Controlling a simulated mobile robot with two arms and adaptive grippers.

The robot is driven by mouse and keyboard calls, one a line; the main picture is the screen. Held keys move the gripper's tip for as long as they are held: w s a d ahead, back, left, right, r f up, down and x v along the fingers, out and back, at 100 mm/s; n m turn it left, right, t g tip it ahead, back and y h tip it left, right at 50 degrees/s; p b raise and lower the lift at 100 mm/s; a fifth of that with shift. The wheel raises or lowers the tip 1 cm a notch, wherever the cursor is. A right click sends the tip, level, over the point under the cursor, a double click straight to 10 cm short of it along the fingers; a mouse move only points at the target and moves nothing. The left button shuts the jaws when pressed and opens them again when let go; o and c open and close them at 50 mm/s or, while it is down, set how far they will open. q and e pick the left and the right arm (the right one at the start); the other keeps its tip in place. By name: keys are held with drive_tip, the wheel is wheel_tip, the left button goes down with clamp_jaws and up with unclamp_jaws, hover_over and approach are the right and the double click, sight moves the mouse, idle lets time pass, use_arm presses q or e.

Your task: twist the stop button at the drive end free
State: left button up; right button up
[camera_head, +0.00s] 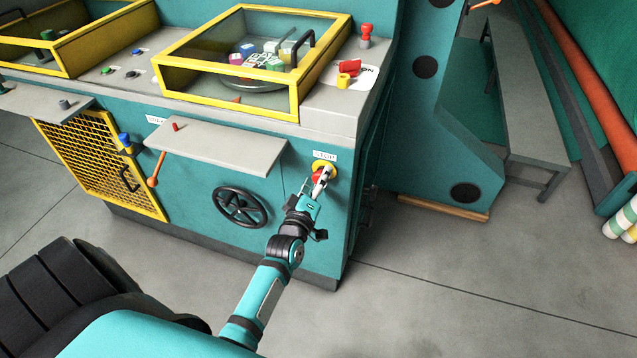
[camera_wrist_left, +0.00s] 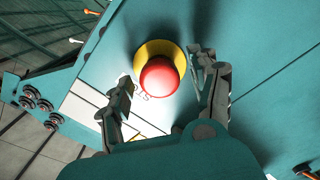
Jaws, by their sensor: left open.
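The stop button (camera_head: 317,175) is a red mushroom head on a yellow round plate, on the teal front panel near its right end, under a small white STOP label (camera_head: 325,156). In the left wrist view the red button (camera_wrist_left: 160,77) shows large, with the yellow plate (camera_wrist_left: 165,52) behind it. My left gripper (camera_head: 322,182) is at the button in the head view and partly covers it. In the wrist view its two fingers (camera_wrist_left: 163,80) are spread, one on each side of the button. I cannot tell whether either finger touches it. My right gripper is not in view.
A grey shelf (camera_head: 215,147) juts out left of the button, with a black handwheel (camera_head: 240,207) below it. A yellow-framed glass cover (camera_head: 255,65) and a red knob (camera_head: 350,68) are on top. Open floor (camera_head: 430,290) lies at the right front.

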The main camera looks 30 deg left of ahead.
use_arm(q)
drive_tip(key=shift+w, duration=0.25)
idle(0.6)
